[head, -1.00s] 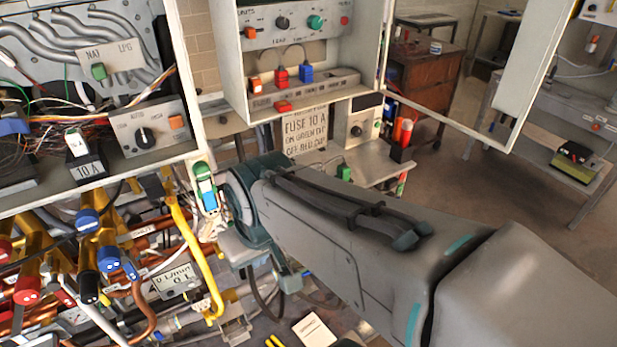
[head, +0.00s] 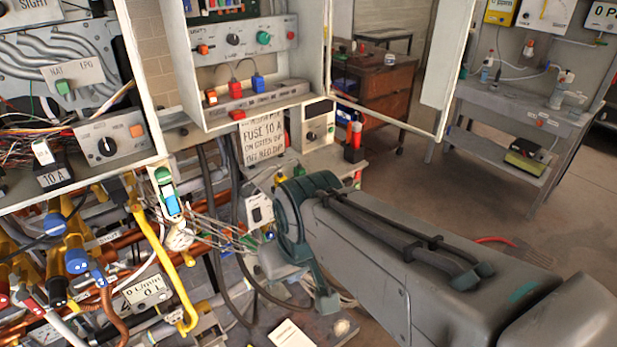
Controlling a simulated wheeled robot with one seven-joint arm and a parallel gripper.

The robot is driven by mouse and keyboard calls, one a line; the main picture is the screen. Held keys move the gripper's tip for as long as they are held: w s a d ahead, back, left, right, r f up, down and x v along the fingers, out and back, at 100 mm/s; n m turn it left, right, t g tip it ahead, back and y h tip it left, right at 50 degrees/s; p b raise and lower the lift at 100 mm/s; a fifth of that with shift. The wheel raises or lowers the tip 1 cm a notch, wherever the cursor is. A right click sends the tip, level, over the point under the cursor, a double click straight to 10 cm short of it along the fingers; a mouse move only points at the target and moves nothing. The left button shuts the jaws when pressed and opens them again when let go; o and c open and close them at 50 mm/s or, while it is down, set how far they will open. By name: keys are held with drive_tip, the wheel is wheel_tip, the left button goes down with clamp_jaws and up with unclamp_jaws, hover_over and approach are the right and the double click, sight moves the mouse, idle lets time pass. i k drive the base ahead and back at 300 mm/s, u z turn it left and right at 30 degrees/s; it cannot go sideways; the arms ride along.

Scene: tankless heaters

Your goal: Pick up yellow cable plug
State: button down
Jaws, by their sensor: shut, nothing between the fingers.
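A small yellow piece (head: 280,181) with a dark lower part stands on the ledge below the open white cabinet, just left of a small green piece (head: 297,172). It may be the yellow cable plug, but it is too small to be sure, and no cable on it can be made out. My arm reaches in from the lower right, and its teal joint stands just in front of and below that ledge. I cannot make out my gripper or its fingers; the arm hides what lies behind it.
The open white cabinet (head: 185,60) holds red and blue plugs. A sign reading FUSE 10 A (head: 263,138) hangs below it. Pipes and a thick yellow pipe (head: 172,255) fill the lower left. A metal bench (head: 500,108) stands at the right, with open floor before it.

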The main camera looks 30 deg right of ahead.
sight(279, 177)
drive_tip(key=z, duration=0.95)
drive_tip(key=i, duration=0.55)
drive_tip(key=z, duration=0.9)
drive_tip(key=k, duration=0.1)
drive_tip(key=u, duration=0.6)
